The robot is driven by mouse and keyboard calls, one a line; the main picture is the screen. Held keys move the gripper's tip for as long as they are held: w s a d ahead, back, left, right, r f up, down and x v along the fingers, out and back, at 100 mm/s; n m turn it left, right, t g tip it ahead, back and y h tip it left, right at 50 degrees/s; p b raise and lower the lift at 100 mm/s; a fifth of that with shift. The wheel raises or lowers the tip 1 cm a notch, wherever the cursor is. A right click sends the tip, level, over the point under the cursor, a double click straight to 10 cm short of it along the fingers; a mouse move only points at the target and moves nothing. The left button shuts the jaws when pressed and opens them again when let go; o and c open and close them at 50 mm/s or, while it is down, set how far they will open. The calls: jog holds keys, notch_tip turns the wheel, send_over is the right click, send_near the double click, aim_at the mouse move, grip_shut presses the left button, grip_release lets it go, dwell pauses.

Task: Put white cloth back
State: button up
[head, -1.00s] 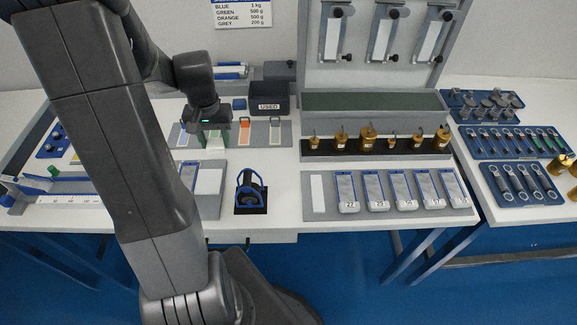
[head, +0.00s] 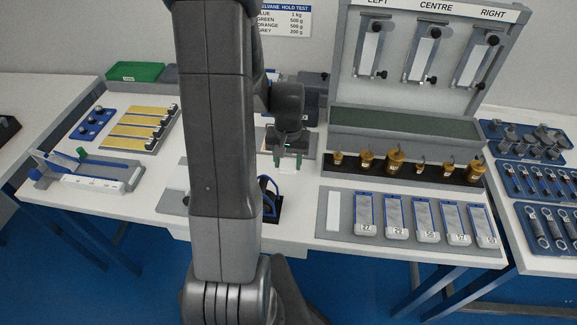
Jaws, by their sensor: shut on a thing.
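My gripper (head: 288,162) hangs over the back middle of the bench, above a grey board (head: 264,146) with coloured strips. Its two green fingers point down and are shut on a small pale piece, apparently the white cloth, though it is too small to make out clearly. I cannot tell whether it touches the board. My arm crosses the picture and hides much of the bench left of the gripper.
A blue-framed holder (head: 270,198) stands in front of the gripper. Brass weights (head: 394,166) line a black rack to the right. A grey tray (head: 318,222) with several numbered blocks lies at front right. The hanging-clamp frame (head: 336,60) rises behind.

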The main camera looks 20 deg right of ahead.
aim_at(288, 163)
jog(key=shift+f, duration=1.25)
jog(key=shift+f, duration=0.2)
jog(key=o, duration=1)
jog(key=shift+c, duration=0.2)
notch_tip(288, 163, up, 12)
jog(key=shift+r, duration=0.2)
